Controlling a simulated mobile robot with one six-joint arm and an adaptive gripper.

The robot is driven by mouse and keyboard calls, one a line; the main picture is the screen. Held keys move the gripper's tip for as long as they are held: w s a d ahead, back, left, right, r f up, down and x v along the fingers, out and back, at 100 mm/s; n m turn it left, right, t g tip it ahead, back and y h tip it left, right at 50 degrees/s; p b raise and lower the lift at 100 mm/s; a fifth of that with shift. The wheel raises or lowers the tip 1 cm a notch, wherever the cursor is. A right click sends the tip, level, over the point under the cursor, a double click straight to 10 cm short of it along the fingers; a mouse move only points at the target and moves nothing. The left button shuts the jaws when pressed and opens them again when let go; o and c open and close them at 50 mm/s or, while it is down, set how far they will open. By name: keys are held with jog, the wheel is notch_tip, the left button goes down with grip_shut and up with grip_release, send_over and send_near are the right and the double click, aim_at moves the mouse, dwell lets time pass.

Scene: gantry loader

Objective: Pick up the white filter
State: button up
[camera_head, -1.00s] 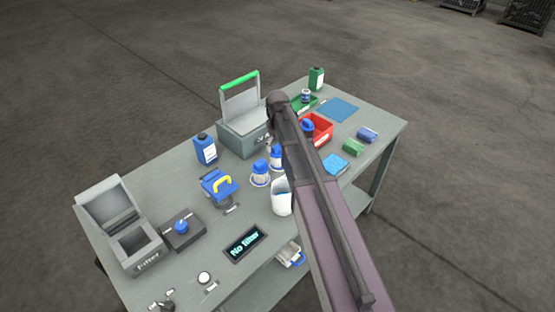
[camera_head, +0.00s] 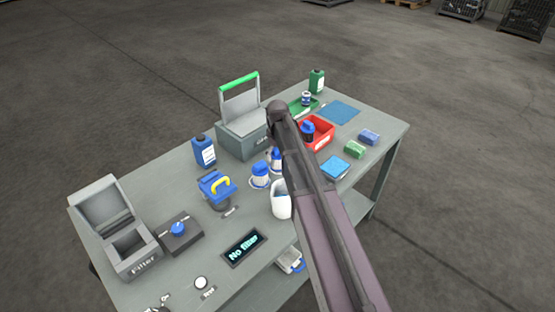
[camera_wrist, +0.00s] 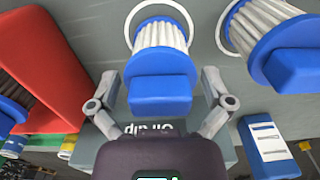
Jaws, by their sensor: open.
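Two white pleated filters with blue caps stand side by side on the table. One white filter (camera_wrist: 160,32) is in the middle of the wrist view, its blue cap pointing towards my gripper. The other white filter (camera_wrist: 268,22) is to the right. In the head view they show as one filter (camera_head: 260,180) and a second (camera_head: 276,166) partly behind my arm. My gripper (camera_wrist: 160,84) is open, with a finger on either side of the middle filter's blue cap. I cannot tell whether the fingers touch it. My arm hides the gripper in the head view.
A red bin (camera_wrist: 45,70) holding a dark filter with a blue cap is at the wrist view's left. The grey box (camera_head: 240,140) with a green handle and a blue bottle (camera_head: 203,152) stand close by. A white container (camera_head: 280,204) stands in front of the filters.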

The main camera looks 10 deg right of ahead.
jog(key=c, duration=0.9)
jog(key=shift+r, duration=0.1)
notch_tip(320, 180, up, 10)
jog(key=p, duration=1)
dwell(0.4)
